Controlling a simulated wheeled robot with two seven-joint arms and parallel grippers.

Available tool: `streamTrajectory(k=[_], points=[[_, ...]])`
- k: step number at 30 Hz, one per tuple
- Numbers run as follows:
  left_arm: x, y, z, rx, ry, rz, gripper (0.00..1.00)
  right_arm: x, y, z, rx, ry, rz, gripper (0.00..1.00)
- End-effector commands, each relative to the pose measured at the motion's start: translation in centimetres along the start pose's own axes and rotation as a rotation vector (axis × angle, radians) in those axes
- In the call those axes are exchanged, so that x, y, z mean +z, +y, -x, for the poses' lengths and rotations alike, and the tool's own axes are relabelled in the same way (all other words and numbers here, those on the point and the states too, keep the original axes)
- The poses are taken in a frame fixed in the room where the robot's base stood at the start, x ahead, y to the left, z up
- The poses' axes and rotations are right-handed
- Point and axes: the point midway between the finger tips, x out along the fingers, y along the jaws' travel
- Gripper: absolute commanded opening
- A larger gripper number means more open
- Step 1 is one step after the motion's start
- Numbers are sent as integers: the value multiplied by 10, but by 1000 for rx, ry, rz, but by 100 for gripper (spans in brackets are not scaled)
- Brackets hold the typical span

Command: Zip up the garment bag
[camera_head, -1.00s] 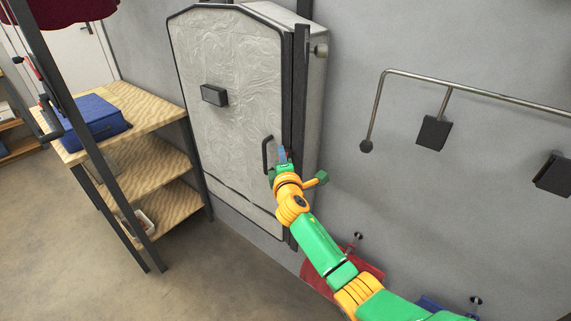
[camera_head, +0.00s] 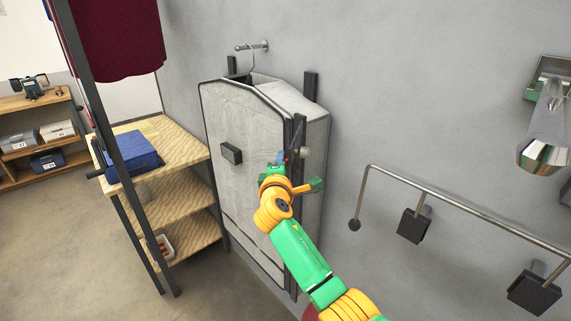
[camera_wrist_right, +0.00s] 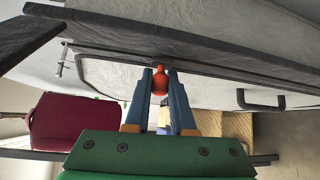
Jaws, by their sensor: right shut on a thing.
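The garment bag (camera_head: 235,190) is pale grey with dark edging and hangs upright against the wall from a hanger (camera_head: 252,62). A dark strip (camera_head: 298,135) runs down its right front edge. My right gripper (camera_head: 280,158) is at this edge, in the upper part of the bag. In the right wrist view the gripper (camera_wrist_right: 161,74) is shut on a small red pull (camera_wrist_right: 160,82), at the dark seam of the bag (camera_wrist_right: 110,78). The pull is hidden in the head view. My left gripper is out of view.
A dark post (camera_head: 105,130) and maroon cloth (camera_head: 118,38) are nearer. A metal rail (camera_head: 440,208) with dark blocks is on the wall at right.

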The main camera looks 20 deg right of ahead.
Motion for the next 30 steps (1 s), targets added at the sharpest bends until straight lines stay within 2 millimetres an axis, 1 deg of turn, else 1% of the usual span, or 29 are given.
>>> streamTrajectory(k=[9, 10, 11, 12, 13, 23, 26, 30], points=[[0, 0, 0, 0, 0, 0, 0, 1, 0, 0, 0, -2, 1, 0], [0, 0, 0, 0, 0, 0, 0, 1, 0, 0, 0, -2, 1, 30], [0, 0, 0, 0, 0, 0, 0, 1, 0, 0, 0, -2, 1, 39], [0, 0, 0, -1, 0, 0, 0, 1, 0, 0, 0, -2, 1, 49], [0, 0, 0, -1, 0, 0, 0, 0, 0, 0, 0, -2, 1, 53], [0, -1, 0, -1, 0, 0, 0, 0, 0, 2, 0, -1, 0, 53], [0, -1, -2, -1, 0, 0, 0, -1, -1, 10, 1, 0, -1, 53], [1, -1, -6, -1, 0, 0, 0, -1, -2, 30, 2, 1, -3, 53]])
